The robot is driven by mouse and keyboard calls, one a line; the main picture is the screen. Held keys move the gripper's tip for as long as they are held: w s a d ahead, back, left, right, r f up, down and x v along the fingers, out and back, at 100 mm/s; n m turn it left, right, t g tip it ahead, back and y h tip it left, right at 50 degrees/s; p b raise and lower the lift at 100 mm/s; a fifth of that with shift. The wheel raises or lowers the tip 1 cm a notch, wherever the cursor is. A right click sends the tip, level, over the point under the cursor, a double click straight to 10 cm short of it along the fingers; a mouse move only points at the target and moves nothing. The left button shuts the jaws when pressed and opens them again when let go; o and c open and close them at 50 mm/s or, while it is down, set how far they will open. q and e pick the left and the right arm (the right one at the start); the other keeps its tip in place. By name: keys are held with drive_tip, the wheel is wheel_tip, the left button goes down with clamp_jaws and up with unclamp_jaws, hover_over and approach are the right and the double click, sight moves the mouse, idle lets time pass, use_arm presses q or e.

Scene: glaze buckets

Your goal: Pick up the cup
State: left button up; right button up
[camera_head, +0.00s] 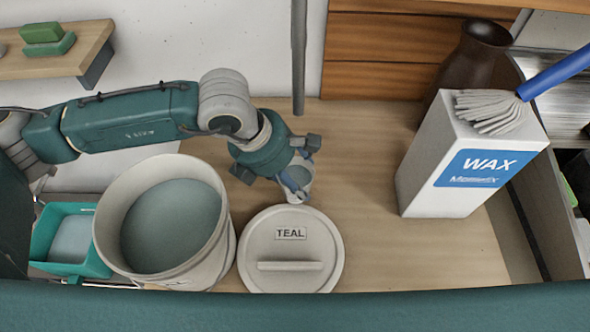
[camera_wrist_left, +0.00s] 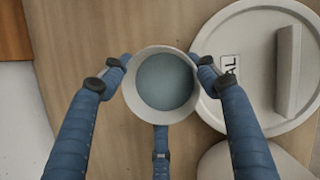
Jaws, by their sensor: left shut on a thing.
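The cup (camera_head: 303,171) is small and whitish with a grey-blue inside. In the left wrist view the cup (camera_wrist_left: 164,84) sits between the blue fingers, which touch its rim from both sides, with a third finger below it. My left gripper (camera_head: 295,183) is shut on the cup, just behind the round lid, over the wooden top. I cannot tell whether the cup's base touches the wood. My right gripper is not in view.
A bucket of grey-blue glaze (camera_head: 222,250) stands left of the lid labelled TEAL (camera_head: 325,255). A white WAX box (camera_head: 425,170) with a brush on top stands right, before a dark vase (camera_head: 470,65). A teal tray (camera_head: 45,235) is far left. Wood between lid and box is clear.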

use_arm(q)
drive_tip(key=s+r+b, duration=0.3)
drive_tip(key=s+r, duration=0.2)
drive_tip(key=s, duration=0.4)
drive_tip(key=shift+s, duration=0.3)
drive_tip(key=shift+s+r, duration=0.1)
idle(0.4)
idle(1.4)
